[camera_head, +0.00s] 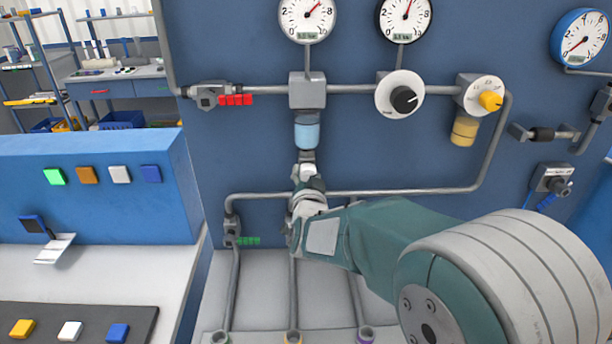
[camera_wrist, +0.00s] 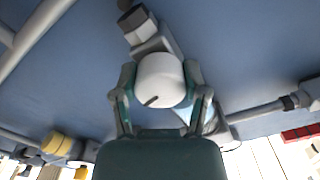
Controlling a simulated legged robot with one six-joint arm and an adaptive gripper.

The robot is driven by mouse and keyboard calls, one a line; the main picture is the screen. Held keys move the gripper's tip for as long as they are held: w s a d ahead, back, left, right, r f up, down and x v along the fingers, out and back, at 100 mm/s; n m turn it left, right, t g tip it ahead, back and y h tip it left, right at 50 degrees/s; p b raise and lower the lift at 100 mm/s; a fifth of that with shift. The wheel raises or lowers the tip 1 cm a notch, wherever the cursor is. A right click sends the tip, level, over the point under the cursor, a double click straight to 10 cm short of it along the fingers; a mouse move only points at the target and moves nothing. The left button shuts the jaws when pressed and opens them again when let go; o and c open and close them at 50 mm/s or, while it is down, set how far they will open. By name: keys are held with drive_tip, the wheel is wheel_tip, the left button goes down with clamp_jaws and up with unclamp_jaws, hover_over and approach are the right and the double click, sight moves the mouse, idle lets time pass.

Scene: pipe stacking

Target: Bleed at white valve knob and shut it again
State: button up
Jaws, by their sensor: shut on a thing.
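The white valve knob (camera_wrist: 160,80) sits between the two fingers of my gripper (camera_wrist: 158,85) in the wrist view, with a dark pointer mark on its face. The fingers are closed on its sides. In the head view my gripper (camera_head: 308,200) is at the valve below the light-blue bowl (camera_head: 308,132), and my arm and fingers hide most of the knob. A grey fitting (camera_head: 307,160) joins the bowl to the valve.
Gauges (camera_head: 307,15) and (camera_head: 404,18) hang above. A black-handled dial (camera_head: 403,99) and a yellow knob (camera_head: 490,100) sit to the right. A red-handled valve (camera_head: 235,99) is upper left, a green-handled one (camera_head: 247,240) lower left. Pipes run close around my gripper.

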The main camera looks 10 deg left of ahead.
drive_tip(key=n, duration=0.7)
drive_tip(key=shift+d, duration=0.1)
drive_tip(key=n, duration=0.3)
drive_tip(key=shift+n, duration=2.1)
drive_tip(key=o, duration=0.9)
drive_tip(key=shift+o, duration=1.2)
drive_tip(key=shift+w, duration=0.1)
